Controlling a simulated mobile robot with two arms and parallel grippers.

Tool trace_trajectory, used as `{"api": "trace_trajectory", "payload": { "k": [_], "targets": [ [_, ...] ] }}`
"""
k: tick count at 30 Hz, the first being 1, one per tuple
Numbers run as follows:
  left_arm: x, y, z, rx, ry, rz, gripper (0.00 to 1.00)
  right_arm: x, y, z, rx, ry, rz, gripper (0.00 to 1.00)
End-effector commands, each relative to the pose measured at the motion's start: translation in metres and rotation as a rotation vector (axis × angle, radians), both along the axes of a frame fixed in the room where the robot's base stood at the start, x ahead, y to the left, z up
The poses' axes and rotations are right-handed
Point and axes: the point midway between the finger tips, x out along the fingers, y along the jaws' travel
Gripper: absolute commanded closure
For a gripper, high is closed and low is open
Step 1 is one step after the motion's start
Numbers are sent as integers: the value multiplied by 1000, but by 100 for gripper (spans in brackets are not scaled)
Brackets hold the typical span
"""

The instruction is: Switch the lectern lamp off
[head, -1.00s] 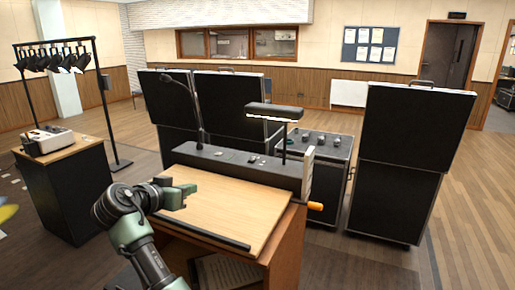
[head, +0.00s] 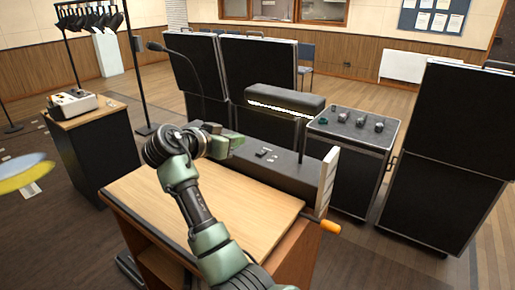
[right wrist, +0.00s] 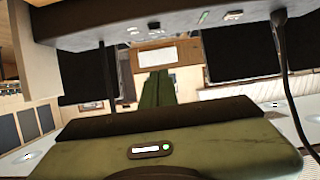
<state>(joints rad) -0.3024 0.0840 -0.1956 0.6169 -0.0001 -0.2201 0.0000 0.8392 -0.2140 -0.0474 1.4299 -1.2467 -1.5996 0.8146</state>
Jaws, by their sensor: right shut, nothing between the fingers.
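The lectern (head: 225,208) has a sloped wooden top with a dark panel (head: 290,168) along its far edge. The lectern lamp (head: 285,98) stands over this panel, a dark bar with a bright lit strip beneath. Small switches (head: 266,153) sit on the panel's top; small controls (right wrist: 205,17) also show on a dark surface at the top of the right wrist view. My right gripper (head: 232,142) is just left of the switches, over the panel's left part. Its green fingers (right wrist: 154,86) are shut and empty. My left gripper is out of view.
A thin gooseneck (head: 198,80) rises behind my right gripper. A case with knobs (head: 350,128) stands behind the lectern at right. Tall black cases (head: 445,150) stand beyond. An orange handle (head: 330,226) sticks out at the lectern's right side.

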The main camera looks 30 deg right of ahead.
Motion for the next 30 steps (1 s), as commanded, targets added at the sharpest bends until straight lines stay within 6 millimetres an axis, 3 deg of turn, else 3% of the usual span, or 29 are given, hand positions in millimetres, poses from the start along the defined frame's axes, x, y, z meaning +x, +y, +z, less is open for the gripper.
{"api": "trace_trajectory", "payload": {
  "k": [8, 21, 24, 30],
  "targets": [
    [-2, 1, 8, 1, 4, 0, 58, 5, -14, -3, -2, 4, -3, 100],
    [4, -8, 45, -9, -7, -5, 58, 36, -91, -33, -2, 5, -2, 100],
    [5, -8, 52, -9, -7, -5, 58, 34, -85, -53, 0, 8, 1, 100],
    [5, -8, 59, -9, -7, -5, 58, 34, -83, -72, 0, 3, 0, 100]
  ]
}}
